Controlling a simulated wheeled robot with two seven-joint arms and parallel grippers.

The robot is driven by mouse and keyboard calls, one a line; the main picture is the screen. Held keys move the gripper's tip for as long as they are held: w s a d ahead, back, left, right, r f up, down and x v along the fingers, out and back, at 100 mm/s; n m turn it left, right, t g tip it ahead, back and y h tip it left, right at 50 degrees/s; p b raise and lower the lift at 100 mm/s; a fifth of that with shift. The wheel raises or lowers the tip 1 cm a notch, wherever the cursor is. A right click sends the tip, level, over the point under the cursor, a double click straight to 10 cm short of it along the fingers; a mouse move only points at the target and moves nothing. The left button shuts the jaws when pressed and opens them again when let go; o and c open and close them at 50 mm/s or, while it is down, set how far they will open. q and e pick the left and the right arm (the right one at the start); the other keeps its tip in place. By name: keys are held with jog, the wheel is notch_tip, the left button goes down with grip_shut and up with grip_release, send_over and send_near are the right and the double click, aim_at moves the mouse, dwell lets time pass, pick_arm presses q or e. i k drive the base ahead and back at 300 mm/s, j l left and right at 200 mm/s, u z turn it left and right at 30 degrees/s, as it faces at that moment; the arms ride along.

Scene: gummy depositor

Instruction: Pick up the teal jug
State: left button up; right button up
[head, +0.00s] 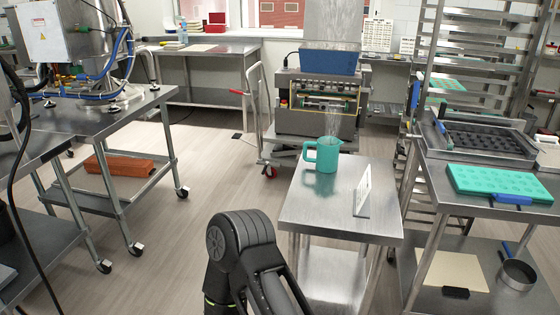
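The teal jug (327,157) stands upright near the far left corner of a small steel table (325,212), with its handle on the left side. Thin whitish wires or streaks show just above its rim; I cannot tell what they are. One of my black arms (240,248) rises from the bottom edge, in front of and left of the table, apart from the jug. I see no gripper fingertips in the head view, and nothing touches the jug.
A white upright card (362,190) stands on the table, right of the jug. A depositor machine (318,100) with a blue hopper stands behind. On the right, a bench holds a teal mould (500,182) beside a tall rack. Open floor (215,185) lies left of the table.

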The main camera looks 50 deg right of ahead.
aim_at(327, 159)
jog(key=i+j+z, duration=0.2)
jog(key=k+z, duration=0.1)
jog(key=z, duration=2.15)
